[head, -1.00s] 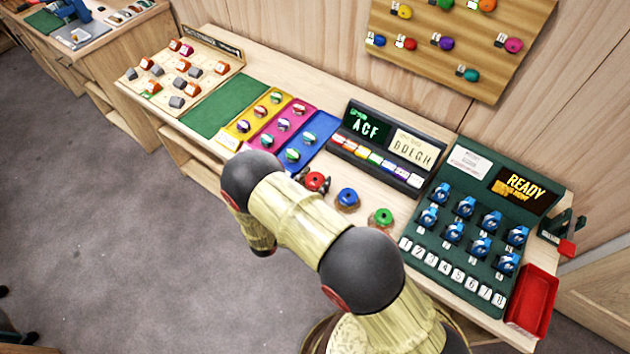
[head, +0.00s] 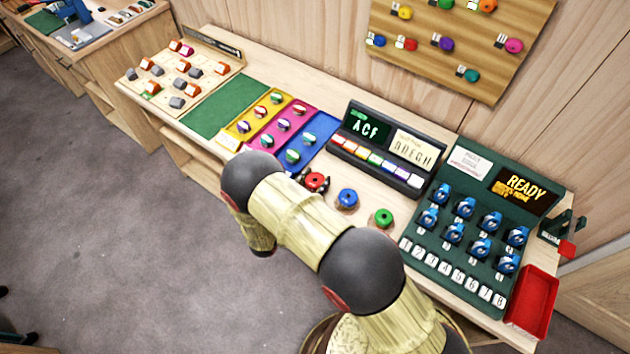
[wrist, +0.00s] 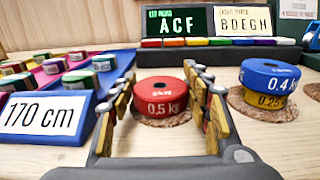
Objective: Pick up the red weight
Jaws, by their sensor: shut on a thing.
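The red weight (wrist: 160,97), marked 0,5 kg, sits on a round cork mat (wrist: 160,120) in the wrist view. My gripper (wrist: 161,84) has one finger on each side of the weight and is shut on it. In the head view the red weight (head: 316,180) is on the bench, between the coloured trays and the blue weight, with dark fingers beside it. My arm hides part of the bench in front. The weight looks upright, and I see no clear gap between it and the mat.
A blue weight (wrist: 269,76) on a yellow one stands close on the right. A green weight (head: 383,217) is farther right. A 170 cm sign (wrist: 43,114) and the blue tray (head: 312,141) are on the left. A display box (head: 377,154) stands behind.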

